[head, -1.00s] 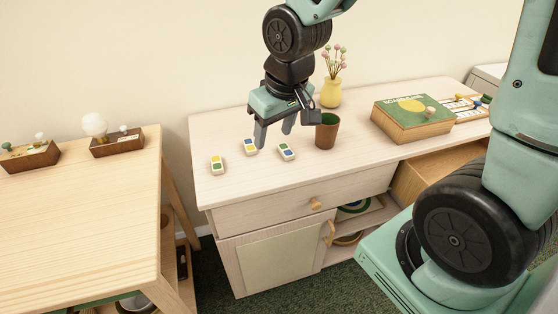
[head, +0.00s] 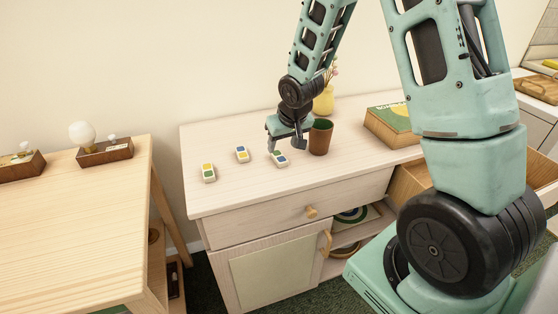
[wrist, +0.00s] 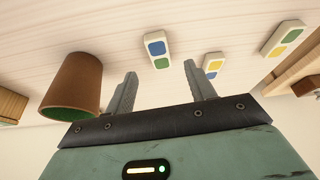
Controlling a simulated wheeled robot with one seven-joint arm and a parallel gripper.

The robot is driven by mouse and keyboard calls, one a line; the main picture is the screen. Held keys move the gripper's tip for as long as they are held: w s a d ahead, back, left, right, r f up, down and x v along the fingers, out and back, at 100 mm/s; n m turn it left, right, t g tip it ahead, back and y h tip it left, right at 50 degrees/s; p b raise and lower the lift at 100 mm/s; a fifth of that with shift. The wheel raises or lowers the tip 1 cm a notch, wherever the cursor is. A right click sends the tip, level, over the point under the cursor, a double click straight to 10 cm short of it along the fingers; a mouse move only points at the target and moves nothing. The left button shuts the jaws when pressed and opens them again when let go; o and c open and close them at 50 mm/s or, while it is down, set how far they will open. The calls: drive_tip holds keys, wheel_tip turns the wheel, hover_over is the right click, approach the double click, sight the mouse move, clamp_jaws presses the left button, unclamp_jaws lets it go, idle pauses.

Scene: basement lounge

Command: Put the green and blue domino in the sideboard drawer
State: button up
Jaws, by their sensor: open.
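The green and blue domino (head: 280,158) lies flat on the sideboard top (head: 250,185), left of the brown cup. In the wrist view the domino (wrist: 157,49) shows just beyond and between the two fingertips. My gripper (head: 286,147) is open and empty, low over the sideboard right by the domino; its fingers also show in the wrist view (wrist: 161,75). The sideboard's left drawer, with a round knob (head: 311,211), is shut. A drawer (head: 408,182) at the right is pulled out, partly hidden by my arm.
A blue and yellow domino (head: 242,154) and a green and yellow domino (head: 208,172) lie to the left. The brown cup (head: 320,137) stands close right of my gripper. A yellow vase (head: 324,100) and a game box (head: 390,124) stand farther back. A table (head: 75,220) is at left.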

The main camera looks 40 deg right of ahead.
sight(279, 156)
drive_tip(key=shift+x, duration=3)
drive_tip(key=c, duration=1.1)
drive_tip(key=shift+w, duration=0.1)
drive_tip(key=shift+c, duration=0.2)
